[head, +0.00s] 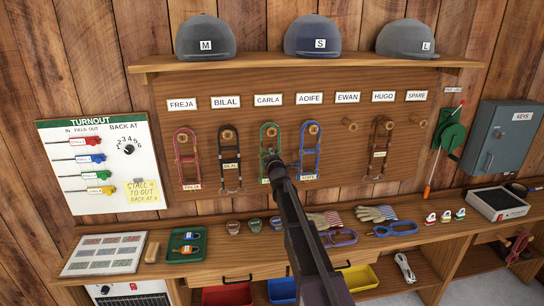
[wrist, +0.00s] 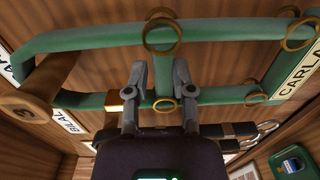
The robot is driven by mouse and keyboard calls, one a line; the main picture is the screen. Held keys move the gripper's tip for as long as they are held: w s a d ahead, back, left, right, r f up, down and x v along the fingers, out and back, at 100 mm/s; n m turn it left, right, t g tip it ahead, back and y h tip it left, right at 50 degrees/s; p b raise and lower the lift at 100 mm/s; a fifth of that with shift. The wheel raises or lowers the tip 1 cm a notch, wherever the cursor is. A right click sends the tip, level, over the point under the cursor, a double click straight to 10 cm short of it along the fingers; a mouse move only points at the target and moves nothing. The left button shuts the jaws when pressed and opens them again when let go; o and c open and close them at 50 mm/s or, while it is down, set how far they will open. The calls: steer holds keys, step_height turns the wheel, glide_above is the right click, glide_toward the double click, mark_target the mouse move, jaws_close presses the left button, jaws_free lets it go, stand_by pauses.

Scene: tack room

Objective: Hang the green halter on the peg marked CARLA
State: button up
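The green halter (head: 264,151) is at the third peg (head: 270,131), under the wall label CARLA (head: 268,100). The peg's end shows inside the halter's top loop. In the wrist view the halter (wrist: 100,41) fills the upper part, with brass rings and a CARLA nameplate (wrist: 298,65). The wooden peg (wrist: 28,106) is at left, its far part hidden. My gripper (head: 274,160) is in front of the halter's middle. In the wrist view my gripper's fingers (wrist: 160,75) stand either side of the short cross strap, with a small gap at the left finger.
Red (head: 187,160), black (head: 230,160) and blue (head: 310,150) halters hang close by on neighbouring pegs. A brown halter (head: 381,150) hangs under HUGO. The EWAN (head: 350,124) and SPARE (head: 417,124) pegs are bare. Helmets (head: 312,37) stand on the shelf above; a cluttered bench (head: 180,220) is below.

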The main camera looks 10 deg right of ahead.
stand_by(0.4)
steer(key=s, duration=1.2)
stand_by(0.3)
steer(key=s+d+f+m+g+h, duration=0.1)
steer(key=s+d+f+m+g, duration=0.1)
steer(key=s+f+m+g, duration=1.3)
steer(key=s, duration=1)
steer(key=s+a+f+m+g+y, duration=0.1)
steer(key=s+f+m+g, duration=0.1)
steer(key=s, duration=1)
steer(key=shift+a+f+m+g, duration=0.3)
steer(key=shift+f+m+g, duration=0.1)
steer(key=shift+f+m, duration=0.15)
